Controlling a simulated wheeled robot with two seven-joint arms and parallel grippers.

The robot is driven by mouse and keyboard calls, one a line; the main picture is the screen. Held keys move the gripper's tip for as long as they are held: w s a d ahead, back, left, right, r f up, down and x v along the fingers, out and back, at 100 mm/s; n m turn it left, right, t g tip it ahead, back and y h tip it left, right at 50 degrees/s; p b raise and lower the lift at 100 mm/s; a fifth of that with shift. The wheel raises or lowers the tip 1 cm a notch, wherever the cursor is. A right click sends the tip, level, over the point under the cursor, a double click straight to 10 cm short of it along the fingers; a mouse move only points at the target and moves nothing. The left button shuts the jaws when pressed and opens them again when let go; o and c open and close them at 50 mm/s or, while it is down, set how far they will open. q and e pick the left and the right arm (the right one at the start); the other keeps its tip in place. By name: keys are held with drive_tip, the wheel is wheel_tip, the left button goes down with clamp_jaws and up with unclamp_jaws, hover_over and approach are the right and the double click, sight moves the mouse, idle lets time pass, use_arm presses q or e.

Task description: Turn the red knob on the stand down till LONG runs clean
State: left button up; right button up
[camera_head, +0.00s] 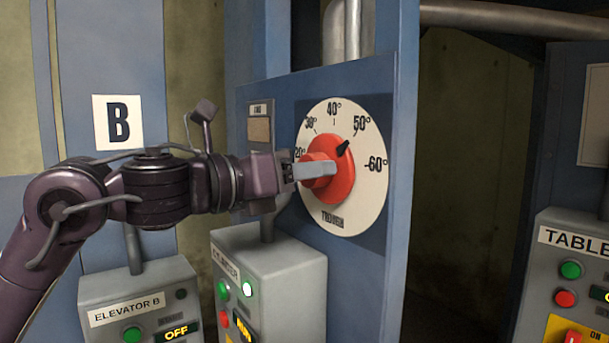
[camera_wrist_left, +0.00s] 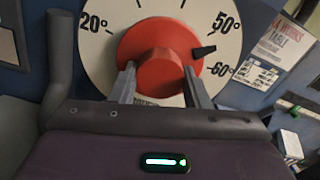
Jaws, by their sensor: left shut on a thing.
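The red knob (camera_head: 328,172) sits on a round white dial (camera_head: 372,190) marked from 20° to 60°, on the blue stand (camera_head: 398,110). Its black pointer (camera_head: 343,147) points close to 50° in the head view. In the left wrist view the pointer (camera_wrist_left: 204,51) lies between the 50° and 60° marks; I cannot tell the exact reading. My left gripper (camera_head: 312,170) is shut on the knob's raised grip. In the left wrist view its fingers stand either side of the red knob (camera_wrist_left: 160,62). My right gripper is not in view. No LONG label is readable.
Below the dial stands a grey control box (camera_head: 285,270) with a lit green lamp. An ELEVATOR B box (camera_head: 140,290) reading OFF is at lower left. A TABLE box (camera_head: 570,270) is at right. A dark opening (camera_head: 460,170) lies between stand and TABLE box.

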use_arm(q)
drive_tip(key=shift+n, duration=0.9)
drive_tip(key=shift+r, duration=0.1)
drive_tip(key=o, duration=1)
drive_tip(key=shift+c, duration=0.2)
drive_tip(key=b+v, duration=0.4)
drive_tip(key=v, duration=0.3)
drive_tip(key=shift+s+a, duration=0.2)
drive_tip(key=shift+a, duration=0.15)
